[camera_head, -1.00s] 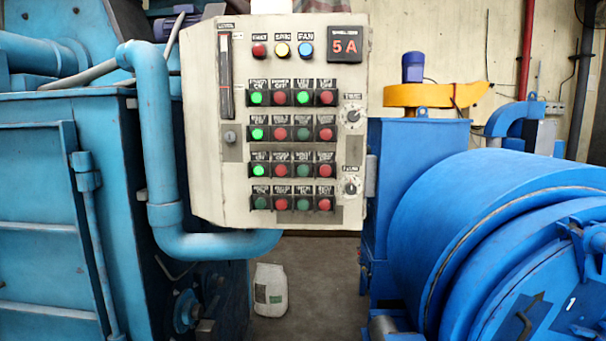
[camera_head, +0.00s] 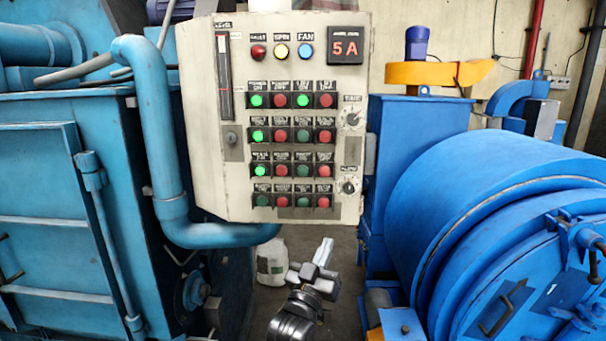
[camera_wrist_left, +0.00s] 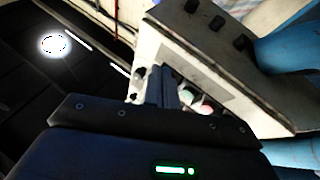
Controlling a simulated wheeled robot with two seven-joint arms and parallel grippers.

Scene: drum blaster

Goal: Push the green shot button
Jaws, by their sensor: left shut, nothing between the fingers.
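The cream control panel (camera_head: 205,150) carries rows of green and red push buttons. Several green buttons are brightly lit, mainly in the left column. Dim green buttons include one in the third row (camera_head: 303,170) and one in the bottom row (camera_head: 303,202). The small labels are too blurred to tell which is the shot button. My left gripper (camera_head: 323,250) is shut and empty, below the panel's lower edge and apart from the buttons. In the left wrist view its fingers (camera_wrist_left: 168,88) partly hide the panel, and a green button (camera_wrist_left: 187,97) shows beside them. My right gripper is not seen.
A blue pipe (camera_head: 160,130) bends along the panel's left side and under it. A large blue drum machine (camera_head: 450,200) stands at the right. A white container (camera_head: 271,260) is on the floor behind my left gripper. The space before the panel is clear.

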